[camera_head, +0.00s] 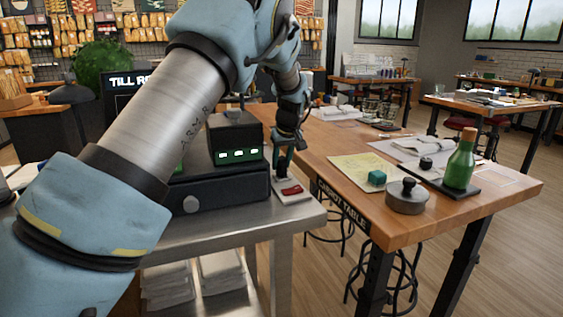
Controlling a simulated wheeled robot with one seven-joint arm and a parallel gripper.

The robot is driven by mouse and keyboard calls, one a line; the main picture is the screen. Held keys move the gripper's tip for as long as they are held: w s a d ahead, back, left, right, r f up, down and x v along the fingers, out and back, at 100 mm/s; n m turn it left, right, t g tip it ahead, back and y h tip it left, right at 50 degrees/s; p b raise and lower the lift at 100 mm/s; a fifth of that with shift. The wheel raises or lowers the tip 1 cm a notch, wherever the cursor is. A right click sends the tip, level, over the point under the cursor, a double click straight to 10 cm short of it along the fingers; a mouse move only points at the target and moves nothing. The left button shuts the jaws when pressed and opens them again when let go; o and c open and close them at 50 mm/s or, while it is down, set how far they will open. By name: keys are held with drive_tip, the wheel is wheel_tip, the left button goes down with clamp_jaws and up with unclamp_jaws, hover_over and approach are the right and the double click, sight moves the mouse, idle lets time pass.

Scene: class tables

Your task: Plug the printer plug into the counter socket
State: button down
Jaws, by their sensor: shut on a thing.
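The counter socket (293,197) is a small pale unit with a red switch, at the right end of the metal counter. My gripper (283,168) points down just above the back of the socket. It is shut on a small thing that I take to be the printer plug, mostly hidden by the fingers. I cannot tell whether the plug touches the socket or is apart from it.
My arm hides much of the counter. A wooden table (420,225) to the right holds a green bottle (460,162), a round grey tin (407,198) and papers.

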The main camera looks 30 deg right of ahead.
drive_tip(key=shift+f+b, duration=0.3)
drive_tip(key=shift+f, duration=0.25)
idle(0.4)
drive_tip(key=shift+c, duration=2.2)
unclamp_jaws()
drive_tip(key=shift+r, duration=0.15)
